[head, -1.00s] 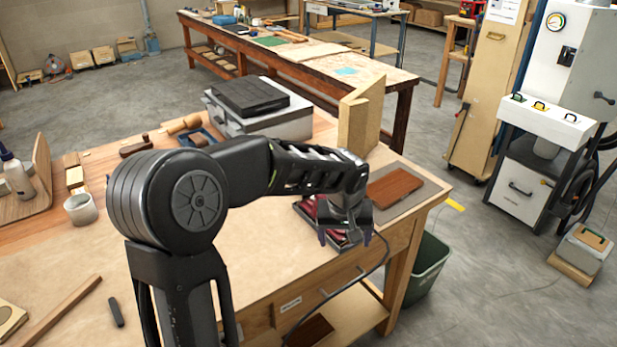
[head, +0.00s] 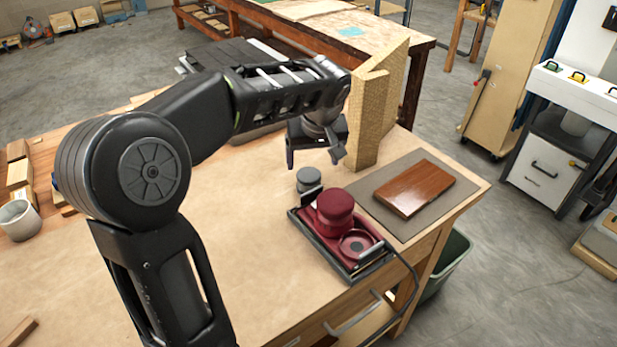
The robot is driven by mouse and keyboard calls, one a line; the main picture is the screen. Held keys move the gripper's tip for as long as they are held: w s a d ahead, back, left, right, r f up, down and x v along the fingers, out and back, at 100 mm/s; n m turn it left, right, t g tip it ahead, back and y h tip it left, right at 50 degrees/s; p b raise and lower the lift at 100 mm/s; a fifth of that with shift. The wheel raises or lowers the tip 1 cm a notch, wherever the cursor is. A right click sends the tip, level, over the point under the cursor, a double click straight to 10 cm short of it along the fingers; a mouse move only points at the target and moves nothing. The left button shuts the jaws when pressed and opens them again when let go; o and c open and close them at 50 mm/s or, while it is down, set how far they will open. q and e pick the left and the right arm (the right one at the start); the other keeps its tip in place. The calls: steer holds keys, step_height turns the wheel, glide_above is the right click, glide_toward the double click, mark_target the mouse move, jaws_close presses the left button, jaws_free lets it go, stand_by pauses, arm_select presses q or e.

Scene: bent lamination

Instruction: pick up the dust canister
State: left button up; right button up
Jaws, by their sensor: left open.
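A small grey cylinder with a round lid, which looks like the dust canister (head: 309,179), stands on the workbench (head: 240,240) just behind a red sander (head: 335,212). My left gripper (head: 314,159) is open and empty. In the picture its two fingers are just above the canister, one to each side; I cannot tell the exact height between them. No contact shows. The sander sits in a dark tray (head: 312,238) at the bench's front right. My right gripper is not in view.
A reddish wood panel (head: 414,187) lies on a grey mat (head: 385,215) to the right. A dark cable runs from the sander over the bench edge. The bench left of the canister is clear.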

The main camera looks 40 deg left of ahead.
mark_target(309, 174)
arm_select(q)
steer(key=shift+w+a+f, duration=0.15)
steer(key=shift+a+f, duration=0.05)
steer(key=shift+f, duration=0.15)
steer(key=shift+d+r, duration=0.1)
steer(key=shift+x, duration=1.35)
steer(key=x, duration=0.2)
steer(key=p+x, duration=0.1)
steer(key=x, duration=0.1)
steer(key=shift+s+a, duration=0.2)
steer(key=shift+a, duration=0.05)
steer(key=shift+w+a+f, duration=0.1)
steer(key=shift+w+f, duration=0.1)
steer(key=shift+f, duration=0.35)
steer(key=shift+c, duration=0.3)
